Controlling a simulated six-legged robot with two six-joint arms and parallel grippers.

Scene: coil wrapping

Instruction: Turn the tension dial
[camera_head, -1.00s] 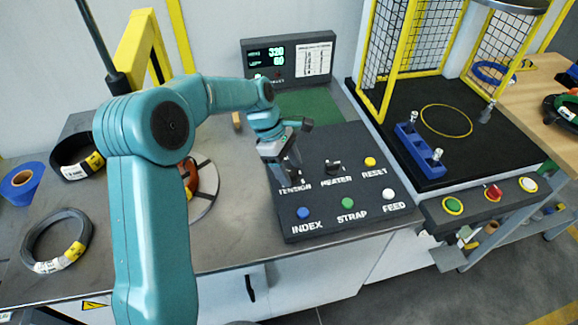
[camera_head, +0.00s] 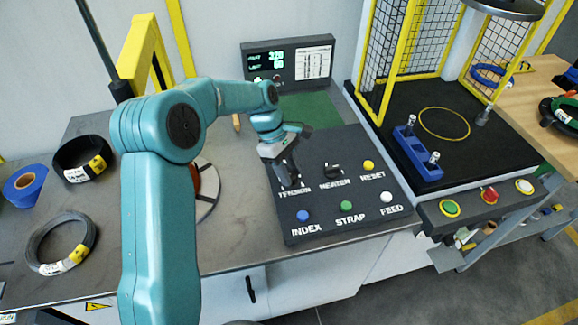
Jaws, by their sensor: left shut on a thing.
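The tension dial is on the dark control panel (camera_head: 322,208), above the printed word TENSION. My left gripper (camera_head: 289,177) is over it, pointing down, and hides the dial. The fingers are shut on the dial, as far as can be seen. The heater dial (camera_head: 333,171) is to the right of the gripper, with the word HEATER below it. The display (camera_head: 287,61) behind the panel shows green digits that read about 320 and 60. My right gripper is not in view.
The panel also has a blue INDEX button (camera_head: 303,216), a green STRAP button (camera_head: 346,206), a white FEED button (camera_head: 386,197) and a yellow RESET button (camera_head: 369,165). Wire coils (camera_head: 62,245) lie at the left. A yellow mesh cage (camera_head: 398,45) stands at the right.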

